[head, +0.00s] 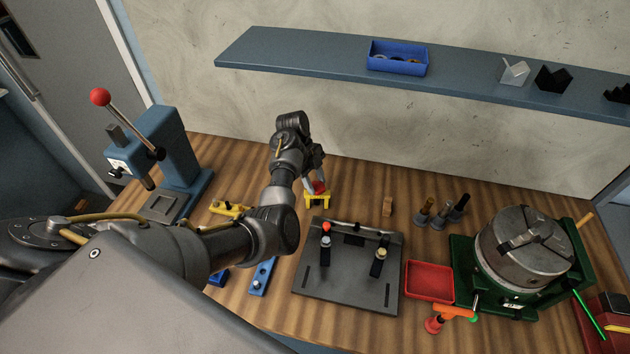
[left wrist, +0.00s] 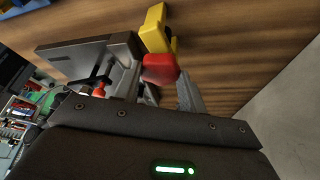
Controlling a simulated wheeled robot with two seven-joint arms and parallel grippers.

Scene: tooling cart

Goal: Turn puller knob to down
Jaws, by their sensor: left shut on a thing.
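The puller is a small yellow bracket (head: 317,203) with a red knob (head: 319,187) on the wooden bench, toward the wall. My left gripper (head: 316,180) reaches down from above and is shut on the red knob. In the left wrist view the red knob (left wrist: 160,68) is between the two finger ends, and the yellow bracket (left wrist: 155,28) lies just beyond it. The fingers hide part of the knob in the head view, so its exact turn is hard to tell. My right gripper is not in view.
A dark fixture plate (head: 345,288) with clamps stands in front of the puller. An arbor press (head: 175,150) stands further left. A blue shelf (head: 300,60) runs above the bench.

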